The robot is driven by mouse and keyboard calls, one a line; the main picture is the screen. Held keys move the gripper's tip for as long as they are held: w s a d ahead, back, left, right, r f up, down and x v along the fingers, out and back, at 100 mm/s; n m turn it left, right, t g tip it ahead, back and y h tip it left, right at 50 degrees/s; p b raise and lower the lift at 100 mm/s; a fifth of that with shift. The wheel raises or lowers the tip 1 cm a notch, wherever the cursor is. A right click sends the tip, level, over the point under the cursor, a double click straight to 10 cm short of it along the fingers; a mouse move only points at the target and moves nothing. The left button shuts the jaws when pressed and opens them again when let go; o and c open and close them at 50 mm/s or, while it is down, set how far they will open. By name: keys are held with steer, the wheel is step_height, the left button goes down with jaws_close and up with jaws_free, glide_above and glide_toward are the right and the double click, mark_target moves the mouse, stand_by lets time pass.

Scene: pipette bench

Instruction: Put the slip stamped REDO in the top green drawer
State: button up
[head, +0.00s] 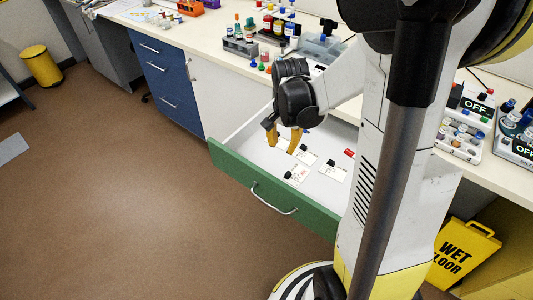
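The top green drawer (240,172) is pulled open below the bench top, with its pale inside showing. Several white slips lie in it, including a front slip (297,174), a right slip (339,174) and a back slip (308,158). Dark clip-like pieces sit on or beside them. The front slip seems to bear reddish marks, but no stamp is legible, so I cannot tell which says REDO. My gripper (283,140) hangs over the back left of the drawer with its yellow fingers apart. I see nothing between them. My arm hides the drawer's right part.
The bench top (222,66) holds bottles, a tube rack (240,46) and small coloured caps. A small red item (350,153) is in the drawer. A blue drawer unit (166,83) stands left. A yellow wet-floor sign (463,254) stands at right. The brown floor at left is mostly clear.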

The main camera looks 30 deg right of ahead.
steer(key=s+a+r+n+t, duration=0.6)
steer(key=s+a+r+n, duration=0.4)
steer(key=a+r, duration=0.4)
steer(key=shift+s+a+r+n, duration=0.15)
steer(key=shift+a+r+n, duration=0.2)
steer(key=shift+n, duration=0.45)
steer(key=shift+f, duration=0.1)
